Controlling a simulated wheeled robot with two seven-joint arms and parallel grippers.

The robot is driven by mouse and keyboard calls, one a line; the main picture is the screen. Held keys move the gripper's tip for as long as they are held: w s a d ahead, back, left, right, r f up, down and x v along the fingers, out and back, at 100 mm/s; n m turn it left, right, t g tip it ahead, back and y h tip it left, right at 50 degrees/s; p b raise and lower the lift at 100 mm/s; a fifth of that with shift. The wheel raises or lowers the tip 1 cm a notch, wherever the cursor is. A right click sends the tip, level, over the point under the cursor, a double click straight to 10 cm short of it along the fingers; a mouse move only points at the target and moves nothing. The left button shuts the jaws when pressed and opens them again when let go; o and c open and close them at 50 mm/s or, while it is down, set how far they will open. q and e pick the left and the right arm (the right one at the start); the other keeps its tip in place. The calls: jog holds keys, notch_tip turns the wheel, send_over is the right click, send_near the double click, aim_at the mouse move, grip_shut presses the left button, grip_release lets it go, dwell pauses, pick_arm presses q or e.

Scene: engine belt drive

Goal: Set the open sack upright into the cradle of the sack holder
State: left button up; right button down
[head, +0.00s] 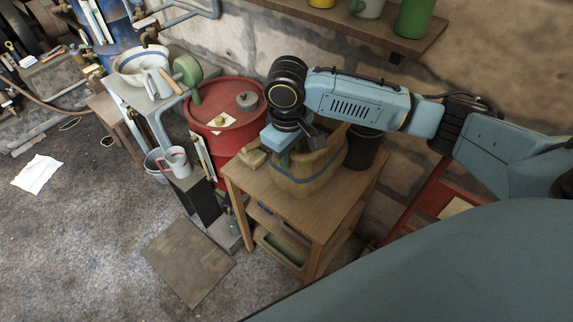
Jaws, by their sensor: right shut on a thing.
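A tan, wide-mouthed vessel with a dark blue band, which looks like the open sack (314,178), stands upright on a small wooden table (335,222). My right gripper (284,156) points down at the left side of its mouth and is shut on its rim. The gripper's fingertips are partly hidden by its own body and by the rim. The inside of the sack is mostly hidden by my right arm. I cannot clearly pick out the sack holder or its cradle. My left gripper is not in view.
A red drum (226,125) stands close to the table's left. A small wooden block (252,157) lies left of the sack. A dark cylinder (364,150) stands behind it. A shelf (385,35) hangs above. A flat board (188,262) lies on the floor.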

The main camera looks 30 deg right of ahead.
notch_tip(320, 180, down, 7)
jog(key=shift+s+f+b, duration=0.1)
jog(key=shift+s+b, duration=0.05)
jog(key=shift+b, duration=0.25)
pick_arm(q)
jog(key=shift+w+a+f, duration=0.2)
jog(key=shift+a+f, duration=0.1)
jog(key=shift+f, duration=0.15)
pick_arm(e)
jog(key=shift+f, duration=0.25)
jog(key=c, duration=1.4)
grip_release()
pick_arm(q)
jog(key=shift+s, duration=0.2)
pick_arm(e)
jog(key=shift+o, duration=0.5)
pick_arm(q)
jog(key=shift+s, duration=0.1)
